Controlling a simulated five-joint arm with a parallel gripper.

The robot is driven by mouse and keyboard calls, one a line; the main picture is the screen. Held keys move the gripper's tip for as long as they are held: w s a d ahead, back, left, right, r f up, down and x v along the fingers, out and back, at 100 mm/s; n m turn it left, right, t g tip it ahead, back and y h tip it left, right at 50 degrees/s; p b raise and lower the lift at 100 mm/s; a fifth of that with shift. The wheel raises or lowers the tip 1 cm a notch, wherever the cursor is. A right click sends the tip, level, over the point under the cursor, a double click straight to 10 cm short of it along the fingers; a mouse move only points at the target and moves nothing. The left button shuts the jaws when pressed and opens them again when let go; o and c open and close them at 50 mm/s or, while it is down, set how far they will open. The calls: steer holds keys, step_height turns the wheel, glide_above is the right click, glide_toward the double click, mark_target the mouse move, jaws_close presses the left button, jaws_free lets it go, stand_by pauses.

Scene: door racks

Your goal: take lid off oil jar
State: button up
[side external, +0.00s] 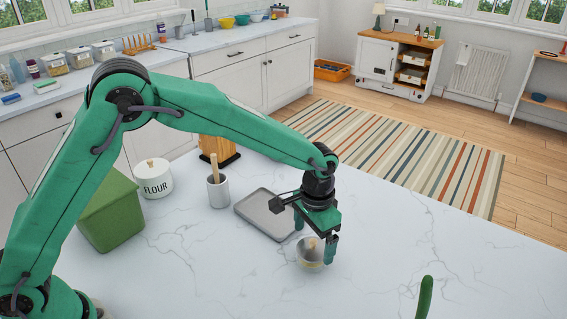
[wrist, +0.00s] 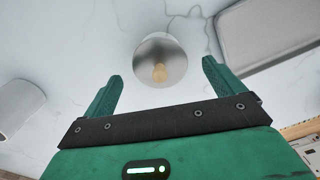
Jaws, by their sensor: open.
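A small round jar (side external: 311,256) stands on the white marble counter, below my gripper in the side view. Its grey lid shows from above in the wrist view (wrist: 161,50), with a light wooden knob (wrist: 159,73) on it. The lid appears to be on the jar. My gripper (side external: 316,236) points down over the jar, open, with one green finger on either side. In the wrist view the knob lies between the two fingers (wrist: 162,71), with nothing held. The jar's label cannot be read, and a finger hides part of its right side.
A grey tray (side external: 264,218) lies just behind the jar. A crock with a wooden handle (side external: 219,192), a white flour canister (side external: 154,184) and a green box (side external: 110,215) stand to the left. A green upright object (side external: 424,298) is at front right.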

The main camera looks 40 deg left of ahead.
steer(key=shift+f, duration=0.8)
steer(key=c, duration=1)
